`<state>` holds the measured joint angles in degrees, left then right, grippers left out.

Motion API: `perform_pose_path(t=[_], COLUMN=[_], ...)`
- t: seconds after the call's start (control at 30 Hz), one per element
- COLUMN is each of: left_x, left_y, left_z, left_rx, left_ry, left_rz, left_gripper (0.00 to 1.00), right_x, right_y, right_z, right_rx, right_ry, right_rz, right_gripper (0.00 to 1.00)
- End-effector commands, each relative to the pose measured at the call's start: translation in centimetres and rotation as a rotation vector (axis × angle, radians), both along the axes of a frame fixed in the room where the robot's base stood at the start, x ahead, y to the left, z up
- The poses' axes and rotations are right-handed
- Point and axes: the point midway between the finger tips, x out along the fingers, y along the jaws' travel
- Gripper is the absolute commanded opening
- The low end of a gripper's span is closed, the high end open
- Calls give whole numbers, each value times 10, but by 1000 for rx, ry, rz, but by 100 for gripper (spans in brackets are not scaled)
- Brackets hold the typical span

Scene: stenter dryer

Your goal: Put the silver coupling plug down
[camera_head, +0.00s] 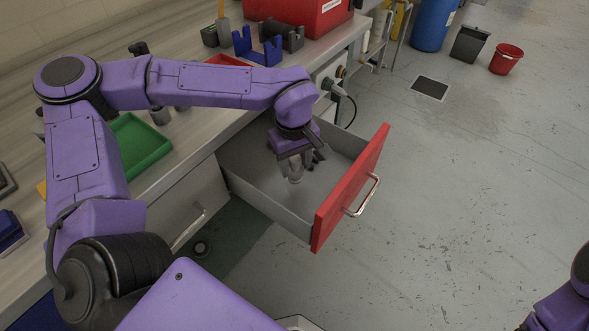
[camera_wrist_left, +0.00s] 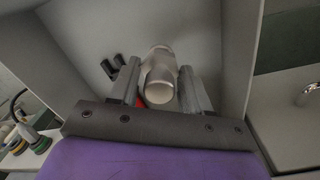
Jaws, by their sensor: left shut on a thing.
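My left gripper (camera_head: 297,165) points down inside an open drawer (camera_head: 272,217) and is shut on the silver coupling plug (camera_head: 295,177). The left wrist view shows the plug (camera_wrist_left: 159,78) as a pale, rounded cylinder between the two fingers of the left gripper (camera_wrist_left: 160,90). The grey drawer floor (camera_wrist_left: 85,30) lies beyond it. I cannot tell whether the plug's lower end touches the drawer floor. My right gripper is not in view; only part of that arm shows at the lower right of the head view.
The drawer has a red front (camera_head: 350,190) with a metal handle (camera_head: 364,196). Its grey walls surround my left gripper. On the bench stand a green tray (camera_head: 140,143), a blue holder (camera_head: 258,48) and a red box (camera_head: 310,14). Small dark prongs (camera_wrist_left: 112,68) show beside the plug.

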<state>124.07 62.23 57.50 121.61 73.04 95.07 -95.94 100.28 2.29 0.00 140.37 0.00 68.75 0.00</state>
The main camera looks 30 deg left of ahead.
Motion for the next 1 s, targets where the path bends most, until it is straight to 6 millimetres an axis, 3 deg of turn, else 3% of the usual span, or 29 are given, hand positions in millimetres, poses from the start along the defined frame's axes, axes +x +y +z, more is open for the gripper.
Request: perform_pose_path(t=[0.17,0.3,0.67,0.7,0.77,1.0], left_x=[12,10,10,10,10,10], left_y=[5,5,4,4,5,4], left_z=[-17,-43,-46,-47,-47,-47], left_rx=[0,0,1,1,0,-1], left_ry=[1,2,-1,-1,-1,-1], left_rz=[2,1,0,0,0,0], left_gripper=[11,11,11,54,73,73], right_x=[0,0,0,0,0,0], right_y=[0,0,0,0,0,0], right_z=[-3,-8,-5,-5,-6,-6], right_rx=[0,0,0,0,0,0], right_ry=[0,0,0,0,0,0], right_rz=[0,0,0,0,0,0], right_gripper=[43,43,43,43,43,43])
